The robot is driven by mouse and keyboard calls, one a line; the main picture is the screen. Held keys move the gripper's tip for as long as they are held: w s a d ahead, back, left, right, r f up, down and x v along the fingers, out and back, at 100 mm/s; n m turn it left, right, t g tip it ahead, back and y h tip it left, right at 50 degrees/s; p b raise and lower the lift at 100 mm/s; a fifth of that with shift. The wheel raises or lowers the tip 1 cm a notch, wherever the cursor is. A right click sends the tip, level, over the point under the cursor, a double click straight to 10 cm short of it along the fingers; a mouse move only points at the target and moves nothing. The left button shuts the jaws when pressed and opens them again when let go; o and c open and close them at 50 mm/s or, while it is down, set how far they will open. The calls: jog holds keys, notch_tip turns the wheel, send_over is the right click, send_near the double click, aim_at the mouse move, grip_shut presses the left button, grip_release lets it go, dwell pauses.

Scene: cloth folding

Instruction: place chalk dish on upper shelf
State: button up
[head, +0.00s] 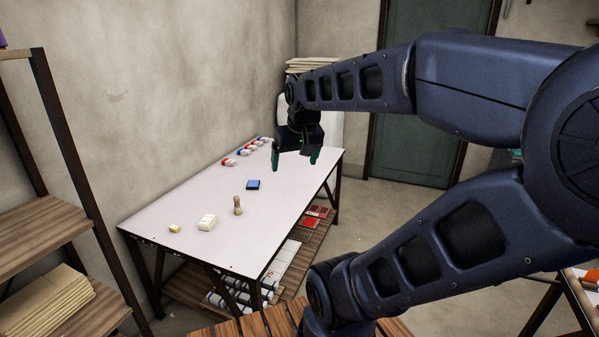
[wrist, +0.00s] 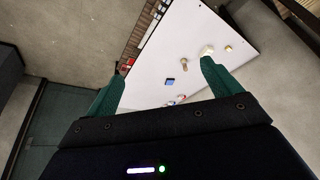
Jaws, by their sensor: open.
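No thing is plainly marked as the chalk dish. A cream, block-like item (head: 207,222) on the white table (head: 175,205) may be it, but its detail is too small to tell. It also shows in the wrist view (wrist: 207,50), near one fingertip. A small yellowish piece (head: 173,228) lies to its left. My gripper (head: 295,158) is open and empty above the table's far end, well apart from these items. Its green fingers spread wide in the wrist view (wrist: 162,74). A wooden shelf unit stands at the left, with an upper board (head: 14,54) and a middle board (head: 35,225).
A wooden stamp-like piece (head: 238,206) and a blue pad (head: 253,184) stand on the table. Several red and blue capped bottles (head: 245,150) lie along the wall side. The under-shelf (head: 190,287) holds bottles and red boxes. The middle board looks mostly bare; stacked sheets (head: 45,305) lie below.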

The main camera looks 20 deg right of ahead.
jog(key=shift+o, duration=0.4)
jog(key=s+f, duration=0.2)
jog(key=s, duration=0.1)
jog(key=shift+s+a, duration=0.1)
jog(key=shift+s, duration=0.1)
